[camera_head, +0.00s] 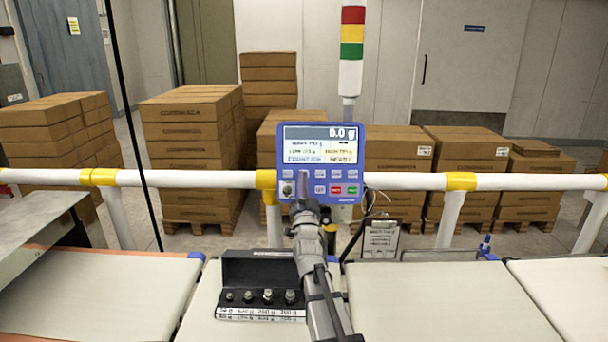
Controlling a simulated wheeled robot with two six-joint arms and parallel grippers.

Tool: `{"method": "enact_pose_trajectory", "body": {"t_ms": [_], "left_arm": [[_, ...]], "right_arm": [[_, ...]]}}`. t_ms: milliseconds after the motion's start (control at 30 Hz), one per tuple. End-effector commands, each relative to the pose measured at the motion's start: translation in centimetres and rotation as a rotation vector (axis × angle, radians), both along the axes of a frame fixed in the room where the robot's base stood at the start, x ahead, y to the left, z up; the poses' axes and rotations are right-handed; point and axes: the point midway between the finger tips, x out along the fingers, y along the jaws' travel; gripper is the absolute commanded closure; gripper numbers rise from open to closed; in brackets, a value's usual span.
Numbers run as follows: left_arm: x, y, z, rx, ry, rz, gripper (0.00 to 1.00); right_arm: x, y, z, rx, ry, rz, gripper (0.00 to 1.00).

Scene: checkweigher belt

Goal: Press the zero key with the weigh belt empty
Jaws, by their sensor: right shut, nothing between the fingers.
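The blue indicator panel (320,145) is mounted at the white rail, its display reading 0.0 g above two rows of keys. My right gripper (301,185) is shut and empty, with its tip over the left part of the key rows. It hides at least one key there; I cannot tell whether it touches the panel or which key lies behind it. The weigh belt (430,300) behind and beside my arm shows a bare pale surface. My left gripper is out of view.
An open black case of several small weights (262,297) stands left of my right arm. Other belts lie at left (110,290) and right (565,285). The white rail (420,181) with yellow joints crosses the view. A red, yellow and green stack light (352,45) rises behind the panel.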

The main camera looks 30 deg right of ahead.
Motion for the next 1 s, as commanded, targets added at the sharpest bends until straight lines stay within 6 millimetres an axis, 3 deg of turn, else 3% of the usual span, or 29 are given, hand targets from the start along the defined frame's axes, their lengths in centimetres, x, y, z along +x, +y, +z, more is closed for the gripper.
{"method": "enact_pose_trajectory", "body": {"t_ms": [367, 800, 1000], "left_arm": [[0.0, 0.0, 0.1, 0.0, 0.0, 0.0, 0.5], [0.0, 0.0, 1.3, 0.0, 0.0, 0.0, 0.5], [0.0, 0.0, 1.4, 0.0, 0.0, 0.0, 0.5]], "right_arm": [[-0.3, 0.2, 0.1, 0.0, 0.0, 0.0, 1.0], [-3.6, 2.2, 1.3, -0.001, 0.0, 0.001, 1.0], [-4.1, 2.6, 1.4, -0.001, 0.0, 0.001, 1.0]]}}
